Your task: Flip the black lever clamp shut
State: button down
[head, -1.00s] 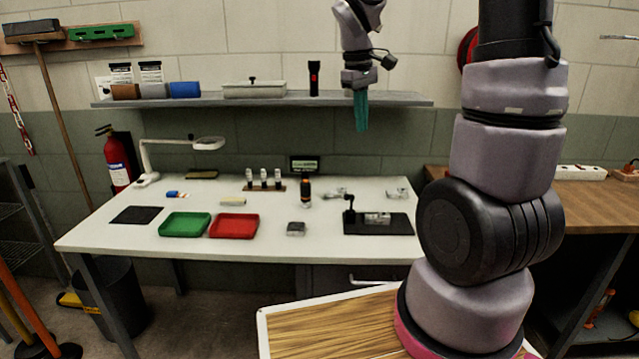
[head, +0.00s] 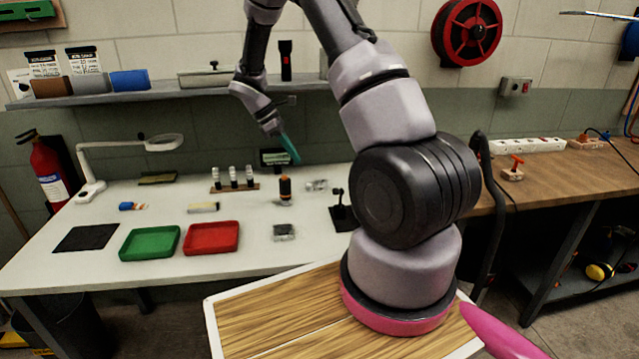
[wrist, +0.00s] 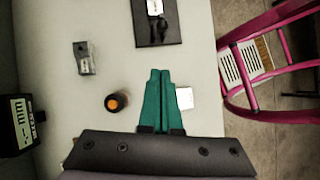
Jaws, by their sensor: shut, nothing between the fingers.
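The black lever clamp (head: 338,197) stands on a black base plate (head: 341,222) on the white table. Its dark lever stands upright. My arm hides the right side of the plate. In the wrist view the clamp (wrist: 158,30) shows dark beside a pale metal piece, on the plate near the top edge. My gripper (head: 295,160) has teal fingers and hangs above the back of the table, up and to the left of the clamp. In the wrist view the fingers (wrist: 160,73) are together, with nothing between them, apart from the clamp.
A dark bottle with an orange top (head: 285,190) stands near my gripper. A small grey block (head: 284,232), a red tray (head: 211,238) and a green tray (head: 150,242) lie at the front. A magnifier lamp (head: 165,143) stands at the left. A shelf (head: 150,92) runs above the table.

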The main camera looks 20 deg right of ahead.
jog(key=s+d+r+x, duration=0.1)
jog(key=d+x, duration=0.1)
jog(key=x, duration=1)
jog(key=shift+s+d, duration=0.25)
jog(key=shift+d, duration=0.05)
jog(key=shift+d, duration=0.1)
jog(key=shift+d+r+y, duration=0.1)
jog(key=shift+d+y, duration=0.1)
jog(key=shift+y, duration=0.1)
